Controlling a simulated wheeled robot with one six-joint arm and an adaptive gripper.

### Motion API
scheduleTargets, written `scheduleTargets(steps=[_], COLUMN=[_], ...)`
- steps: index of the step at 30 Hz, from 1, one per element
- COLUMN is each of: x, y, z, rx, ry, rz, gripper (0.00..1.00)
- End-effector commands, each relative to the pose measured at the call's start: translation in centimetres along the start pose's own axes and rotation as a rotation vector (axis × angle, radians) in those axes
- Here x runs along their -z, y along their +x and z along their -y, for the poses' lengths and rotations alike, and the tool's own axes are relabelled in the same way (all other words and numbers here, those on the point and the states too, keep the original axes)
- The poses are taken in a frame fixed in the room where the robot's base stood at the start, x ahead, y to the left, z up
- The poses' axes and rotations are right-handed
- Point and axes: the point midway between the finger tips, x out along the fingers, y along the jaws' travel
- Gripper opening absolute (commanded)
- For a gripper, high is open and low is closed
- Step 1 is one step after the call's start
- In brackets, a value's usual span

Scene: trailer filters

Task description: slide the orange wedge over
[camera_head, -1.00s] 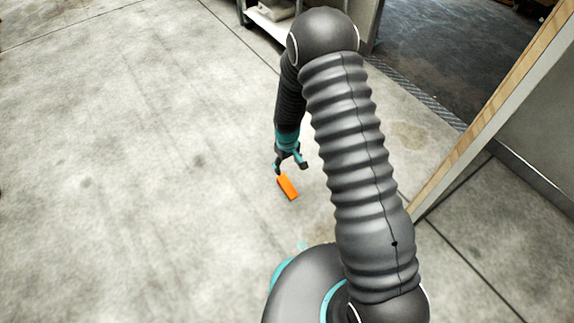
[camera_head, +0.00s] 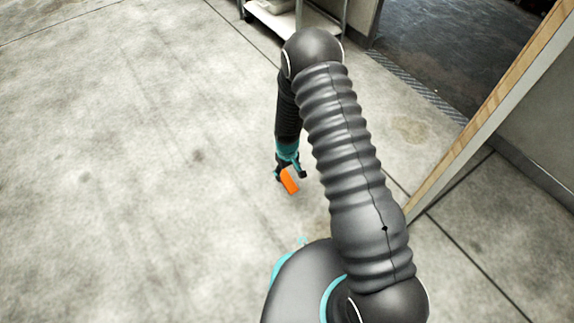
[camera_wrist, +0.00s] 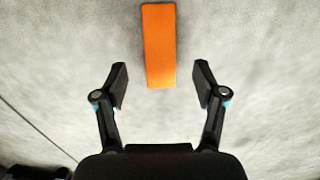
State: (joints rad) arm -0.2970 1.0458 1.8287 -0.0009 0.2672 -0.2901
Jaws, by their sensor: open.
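The orange wedge (camera_head: 289,182) lies on the concrete floor. In the wrist view the wedge (camera_wrist: 159,46) is a long orange block running from the top edge down to the space between the fingertips. My gripper (camera_wrist: 161,82) is open, with one finger on each side of the wedge's near end and a gap on both sides. In the head view my gripper (camera_head: 290,174) is low at the wedge's far end and hides part of it. I cannot tell whether the fingertips touch the floor.
A metal shelf cart (camera_head: 290,20) stands at the top. A wood-edged wall end (camera_head: 480,125) rises at the right, beside a doorway with a dark floor (camera_head: 450,45). The floor to the left of the wedge is wide and clear.

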Motion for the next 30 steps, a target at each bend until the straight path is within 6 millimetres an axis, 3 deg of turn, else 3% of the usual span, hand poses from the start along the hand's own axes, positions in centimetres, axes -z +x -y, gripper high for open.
scheduleTargets(steps=[3, 9, 23, 25, 30], x=[-0.1, -0.1, 0.0, 0.0, 0.0], y=[2.2, 4.5, 5.4, 5.4, 5.4], z=[0.0, 0.0, 0.0, 0.0, 0.0], rx=[0.001, 0.0, 0.0, 0.0, 0.0], ry=[0.0, 0.0, 0.0, 0.0, 0.0], rz=[0.002, 0.002, -0.001, 0.0, 0.0], gripper=[0.71, 0.71, 0.71, 0.61, 0.18])
